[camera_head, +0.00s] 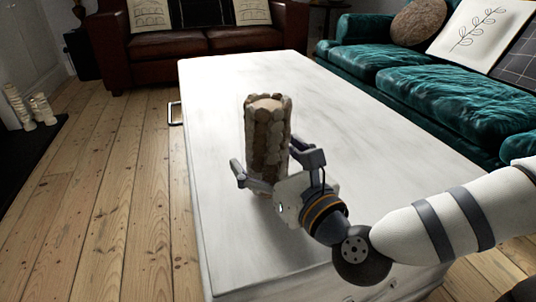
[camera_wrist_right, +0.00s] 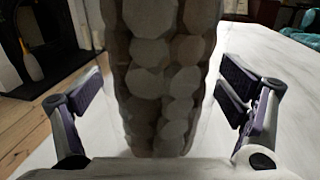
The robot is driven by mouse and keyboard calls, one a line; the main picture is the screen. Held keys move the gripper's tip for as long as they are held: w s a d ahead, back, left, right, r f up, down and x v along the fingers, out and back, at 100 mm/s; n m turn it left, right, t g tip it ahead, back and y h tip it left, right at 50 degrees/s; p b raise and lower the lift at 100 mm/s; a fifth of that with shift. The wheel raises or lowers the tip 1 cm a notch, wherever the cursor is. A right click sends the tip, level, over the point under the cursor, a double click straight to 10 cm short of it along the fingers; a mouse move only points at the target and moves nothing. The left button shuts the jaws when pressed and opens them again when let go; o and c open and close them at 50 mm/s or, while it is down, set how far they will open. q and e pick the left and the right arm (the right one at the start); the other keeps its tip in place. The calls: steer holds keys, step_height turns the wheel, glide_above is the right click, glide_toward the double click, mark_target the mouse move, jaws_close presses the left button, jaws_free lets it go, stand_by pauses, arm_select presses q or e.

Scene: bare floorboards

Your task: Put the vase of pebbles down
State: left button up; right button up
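The vase of pebbles (camera_head: 268,130) is a tall clear cylinder filled with brown and beige stones. It is upright over the white table (camera_head: 225,95). Its lower end is partly hidden by my right gripper, so I cannot tell whether its base touches the table. In the right wrist view the vase (camera_wrist_right: 165,75) fills the middle, between the two finger pads of the gripper (camera_wrist_right: 160,88). My left gripper is not in view.
The tabletop is clear around the vase. A teal sofa (camera_head: 455,90) stands along the right side, a brown leather sofa (camera_head: 185,42) at the back. Floorboards (camera_head: 110,190) lie to the left, with pale candles (camera_head: 40,108) at the far left.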

steer(key=shift+r, duration=0.2)
steer(key=p+v, duration=0.3)
steer(key=v, duration=0.9)
steer(key=shift+d, duration=0.1)
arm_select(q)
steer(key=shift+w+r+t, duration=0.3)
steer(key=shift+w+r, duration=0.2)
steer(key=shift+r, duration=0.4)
